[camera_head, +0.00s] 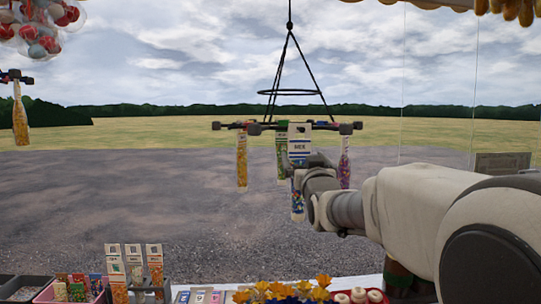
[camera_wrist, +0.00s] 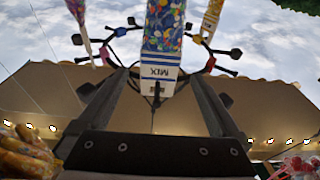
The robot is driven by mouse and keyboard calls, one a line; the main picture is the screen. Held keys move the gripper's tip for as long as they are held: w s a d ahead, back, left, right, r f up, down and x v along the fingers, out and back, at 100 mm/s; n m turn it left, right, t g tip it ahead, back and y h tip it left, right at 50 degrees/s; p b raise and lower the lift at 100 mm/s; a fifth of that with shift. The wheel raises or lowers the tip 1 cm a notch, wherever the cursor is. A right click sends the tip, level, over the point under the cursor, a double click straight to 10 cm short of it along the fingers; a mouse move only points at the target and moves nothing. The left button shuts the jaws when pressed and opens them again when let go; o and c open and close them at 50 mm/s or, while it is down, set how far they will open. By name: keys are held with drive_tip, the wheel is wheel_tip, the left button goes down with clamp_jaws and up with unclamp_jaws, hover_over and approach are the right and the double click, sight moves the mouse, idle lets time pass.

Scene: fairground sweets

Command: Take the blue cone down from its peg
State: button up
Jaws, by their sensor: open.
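The blue cone (camera_head: 297,205) is a clear bag of mixed blue sweets under a white header card marked MIX, hanging from a peg of the round rack (camera_head: 262,129). My gripper (camera_head: 305,165) is in front of it and hides its middle. In the wrist view the blue cone (camera_wrist: 163,28) shows large, with its card between my gripper's (camera_wrist: 158,82) two spread fingers. A gap shows on both sides of the card. I cannot tell how deep the card sits between the fingers.
A yellow cone (camera_head: 242,162), a green cone (camera_head: 281,160) and a purple cone (camera_head: 345,163) hang close by on the rack. Another yellow cone (camera_head: 20,118) hangs far left. Below are a pink tray (camera_head: 50,296) and upright packets (camera_head: 115,270).

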sight(300, 148)
drive_tip(key=shift+p+x, duration=0.6)
drive_tip(key=shift+x, duration=2.5)
drive_tip(key=shift+c, duration=0.2)
drive_tip(key=c, duration=1.1)
drive_tip(key=shift+r, duration=0.1)
drive_tip(key=shift+c, duration=0.2)
drive_tip(key=shift+r, duration=0.35)
drive_tip(key=shift+b, duration=0.55)
drive_tip(key=shift+s+f, duration=0.1)
drive_tip(key=shift+s, duration=0.05)
